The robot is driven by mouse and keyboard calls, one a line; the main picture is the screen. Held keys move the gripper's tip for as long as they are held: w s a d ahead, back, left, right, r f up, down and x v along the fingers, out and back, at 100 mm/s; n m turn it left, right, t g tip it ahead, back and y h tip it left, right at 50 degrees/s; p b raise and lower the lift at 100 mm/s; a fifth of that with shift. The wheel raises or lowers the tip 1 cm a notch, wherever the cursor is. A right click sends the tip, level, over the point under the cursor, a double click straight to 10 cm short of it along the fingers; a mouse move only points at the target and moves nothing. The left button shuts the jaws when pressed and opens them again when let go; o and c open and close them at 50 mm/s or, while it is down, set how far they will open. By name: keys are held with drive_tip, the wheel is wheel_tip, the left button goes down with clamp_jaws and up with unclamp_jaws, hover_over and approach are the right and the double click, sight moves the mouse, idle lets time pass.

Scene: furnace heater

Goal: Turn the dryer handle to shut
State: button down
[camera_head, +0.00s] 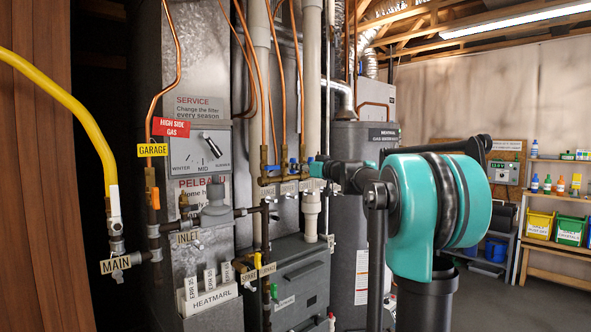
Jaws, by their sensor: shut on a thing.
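A brass manifold (270,180) with several small valves crosses the pipes at the centre. Blue handles show on it, one in the middle (284,164) and one at the left (265,182). Small tags under the valves are too small to read, so I cannot tell which is marked dryer. My gripper (318,169) is at the manifold's right end, shut on a valve handle there. The fingers and my teal-and-black arm hide most of that handle, and its angle cannot be made out.
Copper and white pipes rise close around the manifold. A grey furnace cabinet (205,75) stands behind, with a grey box (300,285) below. A yellow hose (75,110) and the MAIN valve (117,245) are at the left. A tall grey heater (350,220) stands behind my arm. Shelves with bins (570,230) are far right.

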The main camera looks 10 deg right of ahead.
drive_tip(key=m, duration=0.4)
drive_tip(key=shift+m, duration=0.3)
drive_tip(key=m, duration=0.4)
idle(0.3)
drive_tip(key=m, duration=0.4)
drive_tip(key=shift+m, duration=0.4)
